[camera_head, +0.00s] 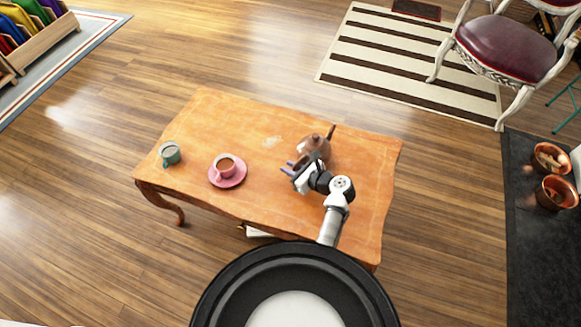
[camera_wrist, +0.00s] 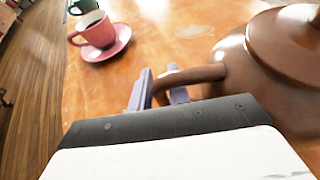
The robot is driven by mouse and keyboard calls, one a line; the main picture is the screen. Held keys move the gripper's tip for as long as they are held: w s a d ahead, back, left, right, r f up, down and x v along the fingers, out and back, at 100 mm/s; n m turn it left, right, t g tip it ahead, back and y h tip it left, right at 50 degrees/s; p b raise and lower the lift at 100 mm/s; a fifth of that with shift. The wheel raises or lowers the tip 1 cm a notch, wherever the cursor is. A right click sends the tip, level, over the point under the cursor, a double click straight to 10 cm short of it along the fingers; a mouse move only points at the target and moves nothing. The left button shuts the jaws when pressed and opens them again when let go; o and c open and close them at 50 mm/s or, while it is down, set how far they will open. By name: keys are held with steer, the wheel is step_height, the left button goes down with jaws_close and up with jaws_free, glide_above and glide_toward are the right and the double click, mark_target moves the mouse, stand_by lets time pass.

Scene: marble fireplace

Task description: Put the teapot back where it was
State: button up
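The brown teapot (camera_head: 314,146) is on the right half of the wooden table (camera_head: 225,120), its lid on. A dark straight part of it points to the far right in the head view. In the wrist view the teapot (camera_wrist: 262,65) fills the right side, and a brown curved part extends left from its body. My gripper (camera_head: 290,167) is beside the teapot at its near left. Its purple fingers (camera_wrist: 160,88) stand apart in the wrist view. The brown part crosses over the right finger and its end lies near the gap. I see no clear grip on it.
A pink cup on a pink saucer (camera_head: 238,177) stands left of my gripper, and a teal mug (camera_head: 170,153) is farther left. The table's middle and back are mostly clear. A chair (camera_head: 505,48) and copper pots (camera_head: 556,192) stand on the right, off the table.

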steer(key=shift+o, duration=1.3)
